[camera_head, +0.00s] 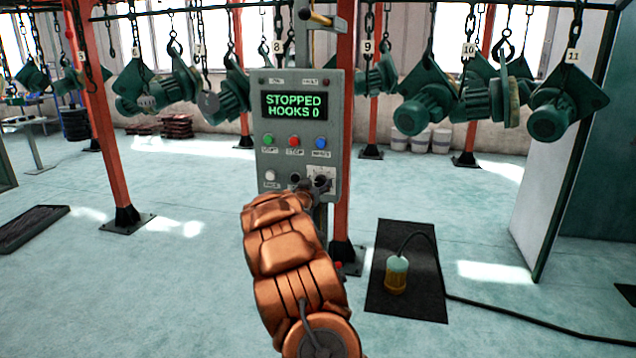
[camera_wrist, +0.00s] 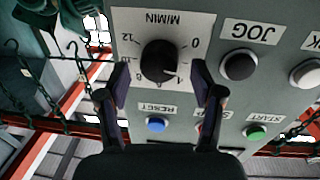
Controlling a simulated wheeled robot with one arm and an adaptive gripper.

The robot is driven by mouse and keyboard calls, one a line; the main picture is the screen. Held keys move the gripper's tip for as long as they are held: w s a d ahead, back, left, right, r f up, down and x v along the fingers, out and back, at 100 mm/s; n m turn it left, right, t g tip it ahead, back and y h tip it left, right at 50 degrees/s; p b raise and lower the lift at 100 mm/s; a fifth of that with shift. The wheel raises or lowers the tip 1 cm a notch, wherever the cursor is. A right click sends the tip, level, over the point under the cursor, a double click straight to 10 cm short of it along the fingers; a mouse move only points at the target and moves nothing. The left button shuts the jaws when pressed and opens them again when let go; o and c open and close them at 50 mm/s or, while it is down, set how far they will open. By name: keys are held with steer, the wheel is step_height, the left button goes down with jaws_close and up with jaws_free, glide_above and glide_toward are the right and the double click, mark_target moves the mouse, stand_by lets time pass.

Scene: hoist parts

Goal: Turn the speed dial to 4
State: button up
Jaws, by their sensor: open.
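The speed dial (camera_wrist: 158,60) is a round black knob on the grey control panel (camera_head: 268,125). In the wrist view, which shows the panel upside down, its scale reads M/MIN with 0 and 12 legible. Some numbers are partly hidden, and I cannot tell the pointer's setting. My gripper (camera_wrist: 163,80) is open, with one finger on each side of the dial; I cannot tell whether they touch it. In the head view my gripper (camera_head: 319,190) is at the panel's lower right and partly covers the dial. The display (camera_head: 294,106) reads STOPPED, HOOKS 0.
Close to the dial are the JOG button (camera_wrist: 238,65), blue RESET button (camera_wrist: 156,125) and green START button (camera_wrist: 256,132). Green hoist parts (camera_head: 425,105) hang from numbered hooks behind the panel.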

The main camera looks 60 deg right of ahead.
steer(key=shift+w+d, duration=0.1)
steer(key=shift+d, duration=0.25)
steer(key=shift+f, duration=0.1)
steer(key=c, duration=1.1)
steer(key=shift+c, duration=0.2)
steer(key=shift+m+b, duration=0.4)
steer(key=shift+b, duration=0.05)
steer(key=shift+f+m+b, duration=0.15)
steer(key=shift+m+b, duration=0.35)
steer(key=shift+b, duration=0.05)
steer(key=m+b, duration=0.2)
steer(key=shift+m, duration=0.3)
steer(key=shift+m+y+b, duration=0.4)
steer(key=shift+m+b, duration=0.55)
steer(key=shift+m, duration=0.55)
